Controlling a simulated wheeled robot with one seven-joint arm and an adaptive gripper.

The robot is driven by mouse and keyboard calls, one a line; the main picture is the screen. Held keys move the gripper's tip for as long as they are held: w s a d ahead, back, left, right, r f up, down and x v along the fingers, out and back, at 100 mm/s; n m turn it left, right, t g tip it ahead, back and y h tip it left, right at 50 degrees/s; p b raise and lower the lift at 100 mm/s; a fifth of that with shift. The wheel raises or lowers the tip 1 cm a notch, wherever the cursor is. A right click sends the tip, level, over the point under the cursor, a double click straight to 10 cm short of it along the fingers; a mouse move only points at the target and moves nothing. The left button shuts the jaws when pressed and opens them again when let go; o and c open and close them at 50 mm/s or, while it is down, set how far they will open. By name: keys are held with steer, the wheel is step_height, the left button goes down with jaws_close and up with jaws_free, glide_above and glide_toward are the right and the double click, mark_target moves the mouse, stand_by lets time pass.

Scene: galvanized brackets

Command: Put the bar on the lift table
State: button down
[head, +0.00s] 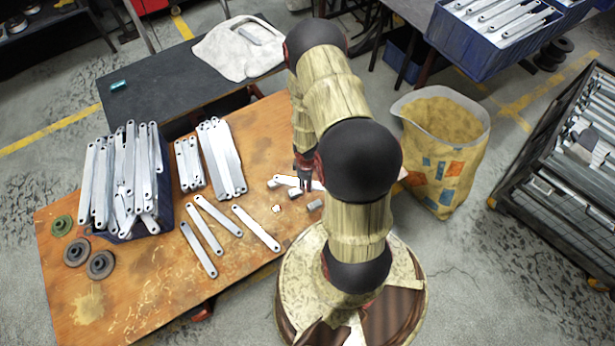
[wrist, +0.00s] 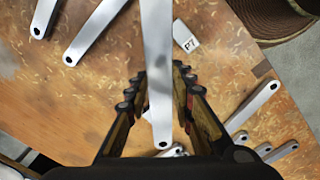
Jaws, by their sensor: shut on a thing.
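My gripper (head: 303,180) hangs over the right part of the wooden table, partly behind my arm in the head view. In the wrist view my gripper (wrist: 159,85) is shut on a pale metal bar (wrist: 157,60), which runs between the fingers and out of the top of the picture. In the head view, a pale bar (head: 288,181) shows at the fingers, its right part hidden by my arm. A dark-topped table (head: 165,85) stands behind the wooden table; I cannot tell for certain that it is the lift table.
The wooden table (head: 150,285) carries a blue bin of bars (head: 165,205), loose bars (head: 208,235), grey discs (head: 100,264) and a small tag (wrist: 187,36). A pale cloth (head: 225,52) and teal item (head: 118,86) lie on the dark table, whose middle is clear. A yellow sack (head: 440,150) stands right.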

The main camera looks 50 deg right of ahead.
steer(key=s+a+r, duration=0.2)
steer(key=s+a, duration=0.2)
steer(key=shift+r, duration=0.3)
steer(key=shift+a, duration=0.1)
